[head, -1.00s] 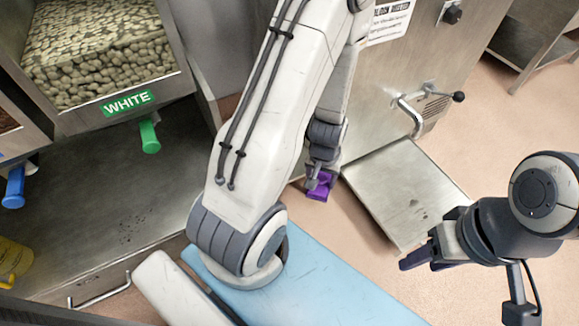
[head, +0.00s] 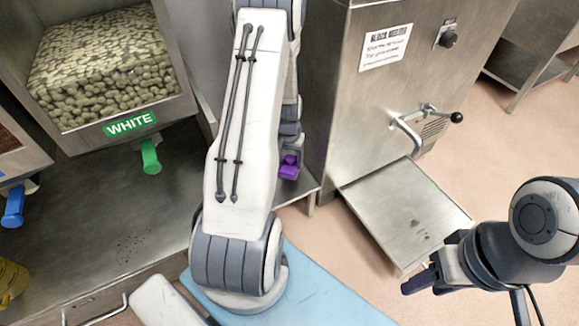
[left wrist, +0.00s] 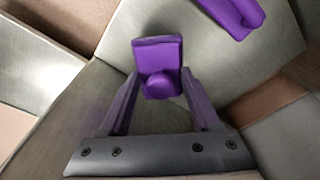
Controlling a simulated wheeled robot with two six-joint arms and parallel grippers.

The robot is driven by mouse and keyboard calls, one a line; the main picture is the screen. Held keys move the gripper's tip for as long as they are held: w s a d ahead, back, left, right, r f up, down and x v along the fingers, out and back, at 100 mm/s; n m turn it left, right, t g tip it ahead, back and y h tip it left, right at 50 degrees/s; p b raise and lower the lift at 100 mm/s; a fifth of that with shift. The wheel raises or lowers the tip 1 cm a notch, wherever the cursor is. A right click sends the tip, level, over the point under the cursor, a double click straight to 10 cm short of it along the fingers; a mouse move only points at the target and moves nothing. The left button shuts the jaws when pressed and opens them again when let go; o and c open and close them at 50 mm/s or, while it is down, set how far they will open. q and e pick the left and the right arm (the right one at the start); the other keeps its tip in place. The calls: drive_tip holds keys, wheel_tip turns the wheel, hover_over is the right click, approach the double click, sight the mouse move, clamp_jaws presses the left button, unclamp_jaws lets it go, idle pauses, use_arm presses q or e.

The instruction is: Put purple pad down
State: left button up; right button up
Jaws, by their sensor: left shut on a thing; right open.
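My left gripper (head: 290,157) is shut on the purple pad (head: 289,171), beside the steel cabinet and partly hidden by my arm in the head view. In the left wrist view the pad (left wrist: 157,52) sits between the two fingertips of the gripper (left wrist: 160,88), over a grey metal surface. I cannot tell whether the pad touches that surface. A second purple piece (left wrist: 236,12) shows at the top right of the left wrist view, on or above the metal. My right gripper (head: 418,283) is open and empty at the lower right.
A steel cabinet (head: 345,130) with a lever handle (head: 408,132) has a metal plate (head: 405,215) in front. A bin of pale pieces labelled WHITE (head: 130,123) has a green handle (head: 150,158). A light blue surface (head: 310,295) lies below my left arm.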

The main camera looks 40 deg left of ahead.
sight(290, 165)
use_arm(q)
drive_tip(key=shift+f+b, duration=1.55)
drive_tip(key=shift+f, duration=0.35)
drive_tip(key=o, duration=1.2)
drive_tip(key=shift+r, duration=0.1)
drive_tip(key=r+p, duration=0.1)
drive_tip(key=r, duration=0.1)
drive_tip(key=r+p, duration=0.2)
drive_tip(key=r, duration=0.1)
drive_tip(key=r+p, duration=0.2)
drive_tip(key=r, duration=0.1)
drive_tip(key=shift+s+d, duration=0.1)
drive_tip(key=shift+s, duration=0.3)
drive_tip(key=shift+f, duration=0.15)
